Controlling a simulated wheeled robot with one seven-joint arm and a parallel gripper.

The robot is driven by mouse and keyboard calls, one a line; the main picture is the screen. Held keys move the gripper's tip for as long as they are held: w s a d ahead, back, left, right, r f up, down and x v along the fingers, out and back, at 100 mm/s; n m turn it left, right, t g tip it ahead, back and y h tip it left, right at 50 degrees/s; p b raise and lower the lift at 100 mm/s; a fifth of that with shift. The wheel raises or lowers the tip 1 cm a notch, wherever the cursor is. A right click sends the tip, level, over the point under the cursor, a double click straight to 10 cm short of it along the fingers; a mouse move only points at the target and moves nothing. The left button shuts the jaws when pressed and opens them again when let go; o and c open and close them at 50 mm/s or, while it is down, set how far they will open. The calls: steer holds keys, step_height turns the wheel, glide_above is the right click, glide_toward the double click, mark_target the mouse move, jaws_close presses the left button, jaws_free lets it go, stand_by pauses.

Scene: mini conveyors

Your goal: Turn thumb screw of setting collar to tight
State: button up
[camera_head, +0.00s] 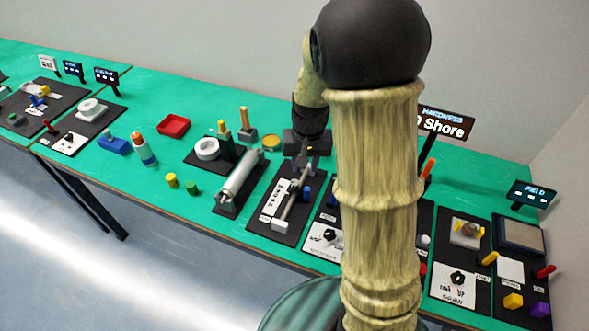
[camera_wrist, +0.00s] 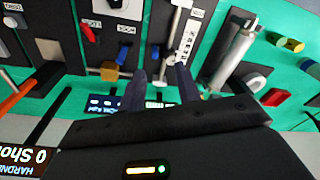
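A slim grey rod fixture (camera_head: 291,200) stands on a black panel beside a white label, below my gripper in the head view. In the wrist view the grey rod (camera_wrist: 172,42) runs up from between my fingertips. I cannot make out the setting collar or its thumb screw for certain; they are small and partly hidden by my fingers. Contact cannot be seen.
A silver cylinder (camera_head: 238,176) on its own panel is close beside the fixture; it also shows in the wrist view (camera_wrist: 234,52). A red tray (camera_head: 173,126) lies farther left. A hardness display (camera_head: 446,122) stands behind my arm. Green table is free around the loose cylinders.

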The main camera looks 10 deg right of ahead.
steer(key=m+g+p, duration=0.1)
steer(key=p, duration=0.3)
glide_above(295, 182)
steer(key=shift+a+r, duration=0.1)
steer(key=shift+r, duration=0.3)
step_height(295, 182, down, 17)
steer(key=p, duration=0.4)
steer(key=shift+f, duration=0.2)
steer(key=c, duration=0.7)
